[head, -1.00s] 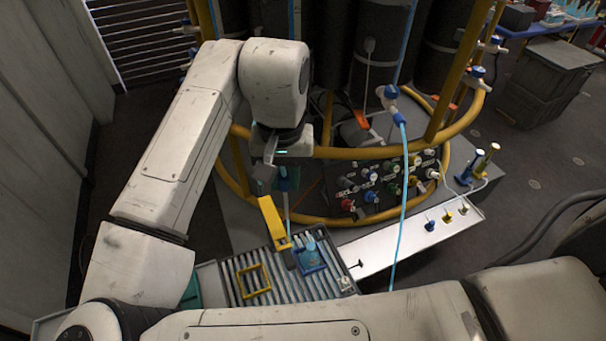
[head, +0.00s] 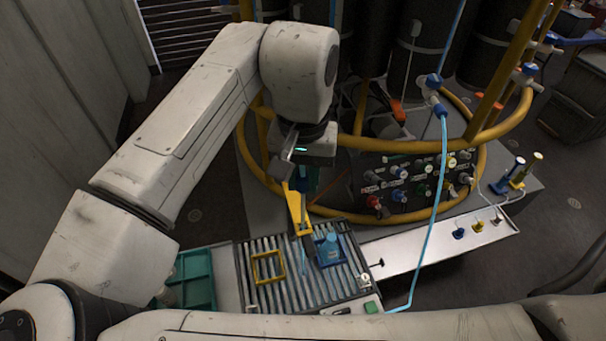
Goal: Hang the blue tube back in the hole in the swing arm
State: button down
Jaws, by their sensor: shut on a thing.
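My gripper (head: 303,180) points down over the back of the ribbed tray, close above the yellow swing arm. It is shut on the blue tube (head: 304,237), whose upper part is mostly hidden by the fingers. A thin light-blue length of it hangs down beside the swing arm's near end, over the ribs. The yellow swing arm (head: 293,203) reaches toward me from under the gripper. I cannot make out its hole, nor tell whether the tube is in it or just beside it.
The ribbed tray (head: 250,295) carries a yellow frame (head: 268,267) and a blue holder with a bottle (head: 329,250). A teal bin (head: 190,280) is left. A valve panel (head: 410,190) stands behind right. A light-blue hose (head: 435,190) hangs before a white shelf (head: 415,260).

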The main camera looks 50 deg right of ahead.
jog(key=shift+f, duration=0.45)
dwell(0.5)
jog(key=shift+f+b, duration=0.5)
jog(key=shift+f, duration=0.5)
jog(key=b, duration=0.3)
send_over(303, 222)
jog(key=shift+w+d+f, duration=0.1)
jog(key=shift+f, duration=2.25)
jog(key=shift+f+b, duration=1.15)
jog(key=shift+f, duration=1.4)
